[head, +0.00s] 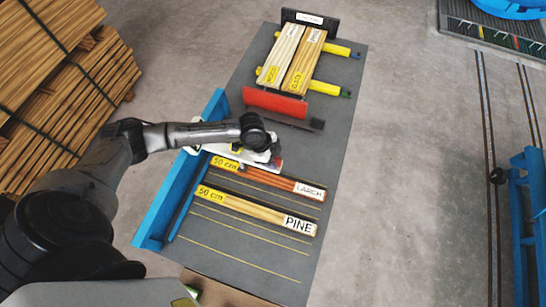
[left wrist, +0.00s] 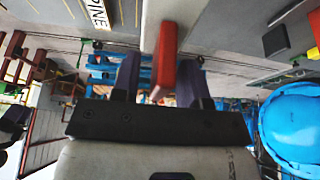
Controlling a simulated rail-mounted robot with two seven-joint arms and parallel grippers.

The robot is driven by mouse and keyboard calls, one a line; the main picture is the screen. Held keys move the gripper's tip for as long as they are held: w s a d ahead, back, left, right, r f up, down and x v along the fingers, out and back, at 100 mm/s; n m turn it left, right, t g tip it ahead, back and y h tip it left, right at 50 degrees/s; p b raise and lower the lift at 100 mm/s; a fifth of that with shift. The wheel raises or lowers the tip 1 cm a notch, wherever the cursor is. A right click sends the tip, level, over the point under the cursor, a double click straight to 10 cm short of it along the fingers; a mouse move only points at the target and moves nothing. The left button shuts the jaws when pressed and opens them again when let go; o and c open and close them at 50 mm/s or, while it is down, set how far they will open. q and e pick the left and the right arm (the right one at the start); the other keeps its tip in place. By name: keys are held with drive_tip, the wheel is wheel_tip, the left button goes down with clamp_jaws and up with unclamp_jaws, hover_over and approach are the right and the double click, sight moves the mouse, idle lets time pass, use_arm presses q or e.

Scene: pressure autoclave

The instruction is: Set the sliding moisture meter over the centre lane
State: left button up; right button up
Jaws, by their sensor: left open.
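My left gripper (head: 262,152) is over the grey board, just above the LARCH piece in the head view. A pale bar-like piece with red and yellow parts, apparently the moisture meter (head: 228,150), lies under and beside it; the arm partly hides it. It seems to reach to the blue side rail (head: 165,190). In the left wrist view the gripper (left wrist: 158,76) is open, with a red block (left wrist: 166,50) between its dark fingers; whether they touch is unclear. The LARCH piece (head: 268,178) and PINE piece (head: 255,208) lie across the board. My right gripper is not in view.
Two labelled wood pieces (head: 292,58) lie on yellow bars behind a red block (head: 275,102) at the board's far end. Thin yellow lines mark the near part of the board (head: 285,275). Stacked timber (head: 50,45) stands left; blue equipment (head: 528,210) stands right.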

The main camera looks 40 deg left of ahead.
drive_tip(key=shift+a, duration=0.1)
use_arm(q)
clamp_jaws()
idle(0.4)
